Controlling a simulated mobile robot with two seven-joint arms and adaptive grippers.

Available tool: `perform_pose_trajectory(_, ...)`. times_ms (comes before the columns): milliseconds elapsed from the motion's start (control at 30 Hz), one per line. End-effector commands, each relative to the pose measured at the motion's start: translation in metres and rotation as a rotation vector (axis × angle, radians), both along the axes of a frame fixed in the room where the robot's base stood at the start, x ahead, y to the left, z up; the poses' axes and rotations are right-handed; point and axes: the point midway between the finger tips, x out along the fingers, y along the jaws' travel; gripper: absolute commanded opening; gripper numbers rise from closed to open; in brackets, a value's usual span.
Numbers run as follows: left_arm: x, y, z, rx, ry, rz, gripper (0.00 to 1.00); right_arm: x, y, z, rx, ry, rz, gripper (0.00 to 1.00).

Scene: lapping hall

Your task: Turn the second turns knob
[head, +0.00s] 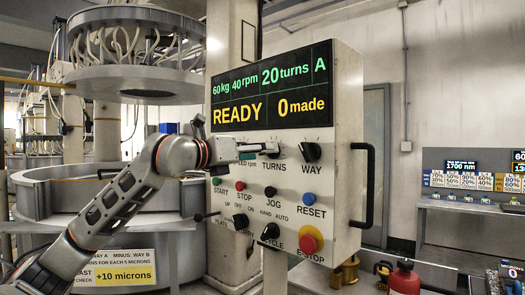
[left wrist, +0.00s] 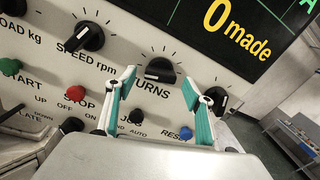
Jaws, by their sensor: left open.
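The control panel (head: 344,90) carries one black knob labelled TURNS (left wrist: 160,68), with tick marks around it. In the head view this knob (head: 273,153) is partly hidden by my left gripper (head: 257,149). In the left wrist view my left gripper (left wrist: 158,80) is open, its teal-edged fingers on either side of the TURNS knob. Whether they touch it cannot be told. The display (head: 270,88) reads 60 kg, 40 rpm, 20 turns, A, READY and 0 made. My right gripper is not in view.
The SPEED knob (left wrist: 84,37) is left of TURNS; the WAY knob (head: 311,152) is right. START, STOP, JOG and RESET buttons sit below. A red E-STOP (head: 310,241) is at lower right. A sign (head: 122,269) reads "+10 microns". A handle (head: 367,185) juts from the panel's right side.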

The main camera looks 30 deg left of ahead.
Motion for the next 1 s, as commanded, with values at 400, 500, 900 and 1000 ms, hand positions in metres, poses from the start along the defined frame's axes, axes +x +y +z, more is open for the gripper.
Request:
perform_pose_trajectory(400,0.017,-0.003,-0.001,0.0,0.001,0.0,0.53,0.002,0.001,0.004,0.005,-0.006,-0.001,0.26)
perform_pose_trajectory(500,0.017,-0.003,-0.001,0.0,0.001,0.0,0.45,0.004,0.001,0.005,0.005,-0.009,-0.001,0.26)
perform_pose_trajectory(900,0.017,-0.003,0.0,0.015,-0.003,0.0,0.14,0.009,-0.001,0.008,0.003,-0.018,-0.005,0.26)
perform_pose_trajectory(1000,0.017,-0.003,0.0,0.044,-0.008,0.0,0.14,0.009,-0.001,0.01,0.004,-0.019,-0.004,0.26)
